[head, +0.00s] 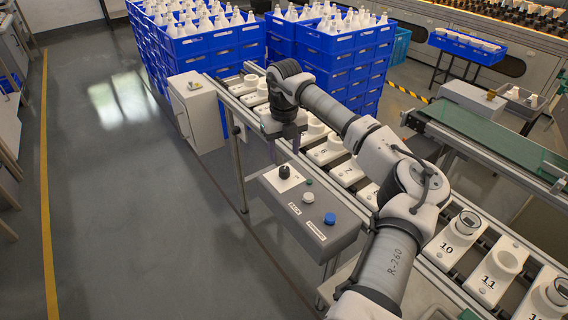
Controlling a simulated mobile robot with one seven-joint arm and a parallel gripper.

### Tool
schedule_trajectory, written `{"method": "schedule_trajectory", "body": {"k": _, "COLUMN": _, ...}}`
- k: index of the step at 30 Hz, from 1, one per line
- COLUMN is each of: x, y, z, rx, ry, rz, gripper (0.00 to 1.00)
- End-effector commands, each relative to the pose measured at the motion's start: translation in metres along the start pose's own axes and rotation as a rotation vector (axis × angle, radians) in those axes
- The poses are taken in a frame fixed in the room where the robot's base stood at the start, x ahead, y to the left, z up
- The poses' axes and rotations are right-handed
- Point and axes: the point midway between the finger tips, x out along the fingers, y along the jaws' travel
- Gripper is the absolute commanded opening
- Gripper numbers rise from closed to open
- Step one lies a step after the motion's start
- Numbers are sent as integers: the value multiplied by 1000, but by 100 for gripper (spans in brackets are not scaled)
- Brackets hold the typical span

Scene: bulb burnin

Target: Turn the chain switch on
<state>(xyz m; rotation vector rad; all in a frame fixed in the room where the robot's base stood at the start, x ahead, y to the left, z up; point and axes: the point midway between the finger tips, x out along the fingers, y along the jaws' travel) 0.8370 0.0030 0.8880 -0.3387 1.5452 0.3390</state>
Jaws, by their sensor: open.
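A grey sloped control box (283,218) stands on the near side of the conveyor. A black rotary knob (284,171) sits on a white plate at its upper left; it looks like the chain switch, but its setting is too small to read. My gripper (284,152) points down just above and behind the knob in the picture. Its fingers are open and appear empty. I cannot tell whether they touch the knob.
The box also carries a green button (309,182), a white button (307,197) and a blue button (330,218). Numbered white holders line the conveyor. Blue crates (222,45) of bulbs are stacked behind. The grey floor (125,190) at left is clear.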

Motion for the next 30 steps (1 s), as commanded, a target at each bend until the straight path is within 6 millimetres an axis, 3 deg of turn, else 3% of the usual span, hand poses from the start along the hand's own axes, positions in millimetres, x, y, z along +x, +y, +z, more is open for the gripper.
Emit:
{"method": "schedule_trajectory", "body": {"k": 9, "x": 53, "y": 0, "z": 0, "rx": 0, "ry": 1, "rz": 2, "gripper": 52}}
{"method": "schedule_trajectory", "body": {"k": 22, "x": 66, "y": 0, "z": 0, "rx": 0, "ry": -1, "rz": 0, "gripper": 52}}
{"method": "schedule_trajectory", "body": {"k": 30, "x": 65, "y": 0, "z": 0, "rx": 0, "ry": -1, "rz": 0, "gripper": 19}}
